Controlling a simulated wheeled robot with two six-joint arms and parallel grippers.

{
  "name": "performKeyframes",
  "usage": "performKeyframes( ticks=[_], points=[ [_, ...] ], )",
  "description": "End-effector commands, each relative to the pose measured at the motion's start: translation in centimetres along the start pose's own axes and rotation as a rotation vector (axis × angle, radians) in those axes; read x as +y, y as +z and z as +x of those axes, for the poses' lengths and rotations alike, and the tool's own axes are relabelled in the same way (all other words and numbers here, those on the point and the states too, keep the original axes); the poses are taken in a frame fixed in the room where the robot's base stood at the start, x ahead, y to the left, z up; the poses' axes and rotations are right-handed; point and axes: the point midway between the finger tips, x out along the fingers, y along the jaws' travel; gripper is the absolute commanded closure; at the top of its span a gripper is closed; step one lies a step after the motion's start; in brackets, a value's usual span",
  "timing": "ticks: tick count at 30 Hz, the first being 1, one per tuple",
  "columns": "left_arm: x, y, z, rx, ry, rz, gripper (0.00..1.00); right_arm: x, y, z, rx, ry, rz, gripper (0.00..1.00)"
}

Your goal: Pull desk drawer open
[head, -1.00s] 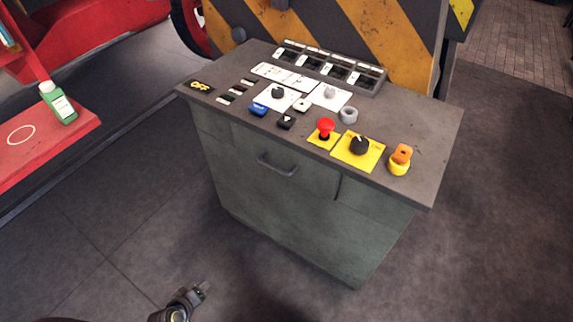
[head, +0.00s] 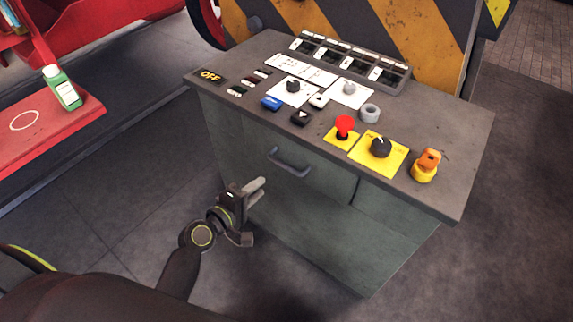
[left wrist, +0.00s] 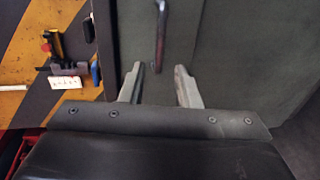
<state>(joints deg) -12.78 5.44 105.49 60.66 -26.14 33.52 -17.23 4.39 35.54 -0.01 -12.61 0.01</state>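The desk (head: 300,220) is a grey-green cabinet with a dark top. Its drawer front (head: 318,172) sits flush with the cabinet and looks shut. The drawer's handle (head: 289,165) is a dark horizontal bar. My left gripper (head: 259,189) is just below and left of the handle in the head view, apart from it. In the left wrist view the left gripper (left wrist: 160,76) has its two fingers spread, with nothing between them. The handle (left wrist: 160,35) shows there beyond the fingertips, roughly in line with the gap. My right gripper is not in view.
A green bottle (head: 64,90) stands on a red ledge (head: 25,128) at the left. Floor before the desk is clear.

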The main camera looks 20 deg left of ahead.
Motion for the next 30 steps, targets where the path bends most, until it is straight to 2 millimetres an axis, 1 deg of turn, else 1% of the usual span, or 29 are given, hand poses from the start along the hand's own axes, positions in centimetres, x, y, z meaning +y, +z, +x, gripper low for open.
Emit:
performKeyframes(
  ticks=[1,6,15,18,22,25,30],
  points=[
    [0.2,0.1,1.2,-0.001,0.002,-0.002,0.71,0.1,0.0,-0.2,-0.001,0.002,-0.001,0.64],
    [0.2,0.1,4.6,-0.002,0.001,0.001,0.71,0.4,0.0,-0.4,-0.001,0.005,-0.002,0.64],
    [0.0,0.0,10.0,-0.001,0.0,0.0,0.71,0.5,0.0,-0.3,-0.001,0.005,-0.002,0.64],
    [-0.1,0.0,11.3,-0.001,-0.001,0.001,0.71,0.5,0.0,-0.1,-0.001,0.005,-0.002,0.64],
    [-0.1,0.0,12.4,0.0,-0.001,0.0,0.71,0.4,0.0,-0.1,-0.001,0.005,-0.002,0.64],
    [0.0,0.0,12.8,0.0,0.0,0.001,0.71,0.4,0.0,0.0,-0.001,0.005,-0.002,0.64],
    [-0.1,0.0,12.9,0.0,-0.001,0.001,0.71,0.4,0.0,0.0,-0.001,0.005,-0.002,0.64]
  ],
)
